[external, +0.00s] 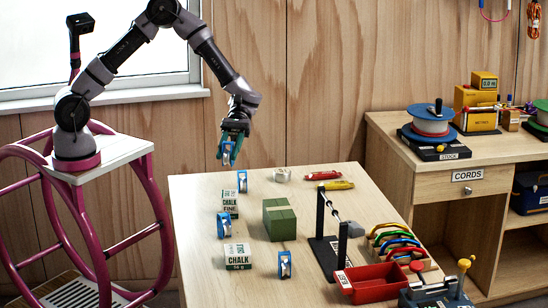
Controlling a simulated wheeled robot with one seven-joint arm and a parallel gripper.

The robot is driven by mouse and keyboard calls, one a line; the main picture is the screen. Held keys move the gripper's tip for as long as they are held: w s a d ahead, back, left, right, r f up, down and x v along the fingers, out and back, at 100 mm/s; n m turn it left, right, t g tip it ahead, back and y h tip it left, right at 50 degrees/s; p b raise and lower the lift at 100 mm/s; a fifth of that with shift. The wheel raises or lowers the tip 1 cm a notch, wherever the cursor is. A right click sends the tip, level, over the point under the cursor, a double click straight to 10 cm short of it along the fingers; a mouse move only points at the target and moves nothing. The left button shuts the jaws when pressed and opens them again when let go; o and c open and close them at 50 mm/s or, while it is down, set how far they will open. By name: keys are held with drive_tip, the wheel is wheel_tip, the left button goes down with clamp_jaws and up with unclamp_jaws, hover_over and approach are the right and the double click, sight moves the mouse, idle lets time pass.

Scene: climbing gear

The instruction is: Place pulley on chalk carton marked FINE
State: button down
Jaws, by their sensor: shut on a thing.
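My gripper (232,147) is shut on a blue pulley (227,154) and holds it in the air above the far left part of the table. The chalk carton marked FINE (230,208) stands near the table's left edge, below the held pulley in the picture. Its top looks bare. A second chalk carton (238,262), with CHALK on its front, stands nearer the front. Other blue pulleys stand on the table: one (242,182) behind the FINE carton, one (221,227) in front of it, and one (285,266) near the front.
A green block (279,222) stands right of the cartons. A black stand with a rod (326,248), a red tray (372,283) and a rack of coloured carabiners (398,243) fill the table's right side. Red (323,176) and yellow (338,185) items lie at the back.

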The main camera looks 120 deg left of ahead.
wheel_tip(320, 180, down, 8)
drive_tip(key=shift+f, duration=0.25)
drive_tip(key=c, duration=0.5)
unclamp_jaws()
drive_tip(key=shift+w+f, duration=0.1)
drive_tip(key=shift+f, duration=0.05)
